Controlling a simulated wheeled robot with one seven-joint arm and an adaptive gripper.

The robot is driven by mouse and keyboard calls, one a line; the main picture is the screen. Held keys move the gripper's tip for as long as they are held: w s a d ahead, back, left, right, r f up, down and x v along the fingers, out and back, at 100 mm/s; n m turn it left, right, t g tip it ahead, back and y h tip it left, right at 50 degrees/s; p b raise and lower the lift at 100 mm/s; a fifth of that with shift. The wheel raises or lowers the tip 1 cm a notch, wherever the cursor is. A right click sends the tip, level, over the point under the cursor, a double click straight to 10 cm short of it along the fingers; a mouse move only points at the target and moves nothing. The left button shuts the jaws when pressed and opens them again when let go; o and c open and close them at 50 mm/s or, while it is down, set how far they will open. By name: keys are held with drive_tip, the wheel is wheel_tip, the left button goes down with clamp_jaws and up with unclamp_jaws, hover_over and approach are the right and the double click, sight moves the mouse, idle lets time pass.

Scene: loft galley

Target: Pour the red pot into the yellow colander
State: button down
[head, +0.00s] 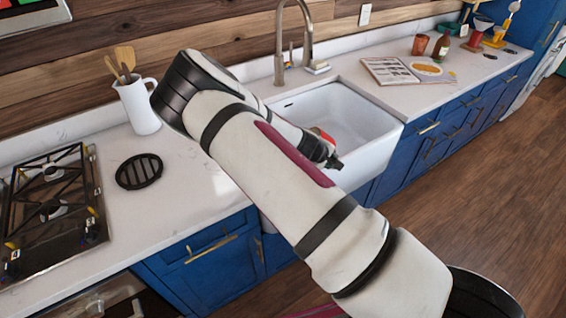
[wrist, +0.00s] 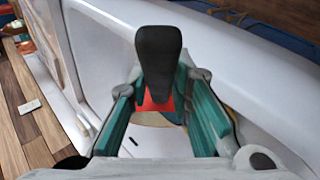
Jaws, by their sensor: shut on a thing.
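My gripper (wrist: 160,84) is shut on the black handle of the red pot (wrist: 152,104), in the wrist view. The handle rises between the teal fingers, and only a small red part of the pot shows below it. In the head view my gripper (head: 328,158) is over the white sink, and a small red piece of the pot (head: 318,132) shows behind my arm. The yellow colander is mostly hidden. I cannot tell the pot's tilt.
The white sink (head: 362,120) has a tall faucet (head: 307,35) behind it. A white jug with utensils (head: 140,105), a black trivet (head: 139,171) and a gas hob (head: 52,205) are on the left. An open book (head: 395,71) lies right of the sink.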

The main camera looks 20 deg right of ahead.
drive_tip(key=shift+w+a+r+h+b, duration=0.35)
drive_tip(key=shift+w+a+r+h, duration=0.05)
drive_tip(key=shift+a, duration=0.25)
idle(0.4)
drive_tip(key=shift+w+a+h+b, duration=0.1)
drive_tip(key=shift+a+h+b, duration=0.3)
drive_tip(key=shift+a+b, duration=0.1)
idle(0.4)
